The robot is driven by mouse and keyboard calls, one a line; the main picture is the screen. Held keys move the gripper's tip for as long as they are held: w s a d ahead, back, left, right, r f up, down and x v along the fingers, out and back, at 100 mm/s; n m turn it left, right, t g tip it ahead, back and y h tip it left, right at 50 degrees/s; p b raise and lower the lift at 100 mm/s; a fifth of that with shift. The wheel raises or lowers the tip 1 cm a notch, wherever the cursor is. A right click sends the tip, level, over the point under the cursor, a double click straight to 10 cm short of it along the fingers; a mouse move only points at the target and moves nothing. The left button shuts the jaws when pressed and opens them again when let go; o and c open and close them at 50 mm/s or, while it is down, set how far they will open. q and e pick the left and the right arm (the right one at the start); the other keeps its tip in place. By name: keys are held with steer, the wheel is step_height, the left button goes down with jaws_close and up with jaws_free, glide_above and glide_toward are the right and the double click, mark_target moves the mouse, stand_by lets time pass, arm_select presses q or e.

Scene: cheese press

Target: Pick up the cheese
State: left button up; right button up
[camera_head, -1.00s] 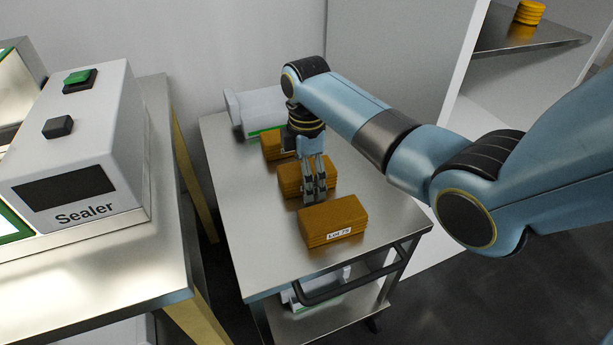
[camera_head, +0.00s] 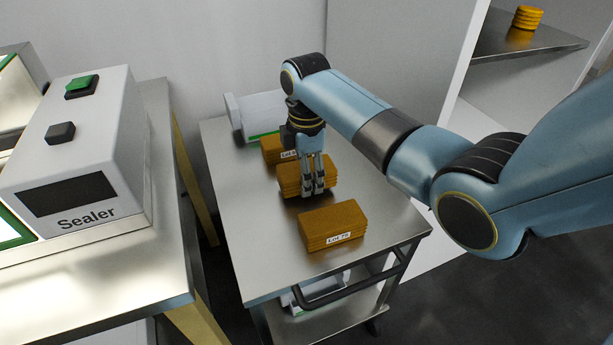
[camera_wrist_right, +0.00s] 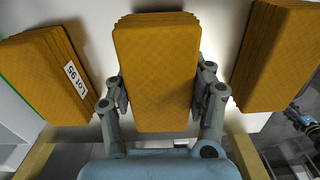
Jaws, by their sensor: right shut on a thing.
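Three orange-brown cheese blocks are in a row on the metal cart top. My right gripper (camera_head: 314,187) is shut on the middle cheese (camera_head: 290,180), with its fingers on opposite sides. The right wrist view shows this cheese (camera_wrist_right: 157,70) squarely between the two fingers (camera_wrist_right: 162,95). It appears slightly raised, but its underside is hidden. The front cheese (camera_head: 333,222) has a "Lot 75" label. The back cheese (camera_head: 272,150) has a label partly hidden by the gripper; the wrist view reads "Lot 95" on one side cheese (camera_wrist_right: 45,70). My left gripper is not in view.
The cart top (camera_head: 262,255) has bare room left and front, with a dark handle (camera_head: 350,285). A white machine (camera_head: 262,108) is at its back. The Sealer (camera_head: 85,165) stands on a left bench. A shelf (camera_head: 500,38) holds yellow discs (camera_head: 528,17) at upper right.

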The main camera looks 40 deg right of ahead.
steer(key=r, duration=0.2)
steer(key=r+p, duration=0.1)
steer(key=shift+s+d+r, duration=0.1)
steer(key=shift+s+r, duration=0.05)
steer(key=shift+s, duration=0.1)
steer(key=s+d+r+p, duration=0.1)
steer(key=s+r, duration=0.1)
steer(key=s, duration=0.1)
steer(key=s+d+r+p, duration=0.1)
steer(key=s+r, duration=0.1)
steer(key=s, duration=0.2)
steer(key=s+d+r+p, duration=0.1)
steer(key=s+r, duration=0.1)
steer(key=s, duration=0.1)
steer(key=shift+s+r+p, duration=0.1)
steer(key=shift+s+p, duration=0.2)
steer(key=shift+p, duration=0.05)
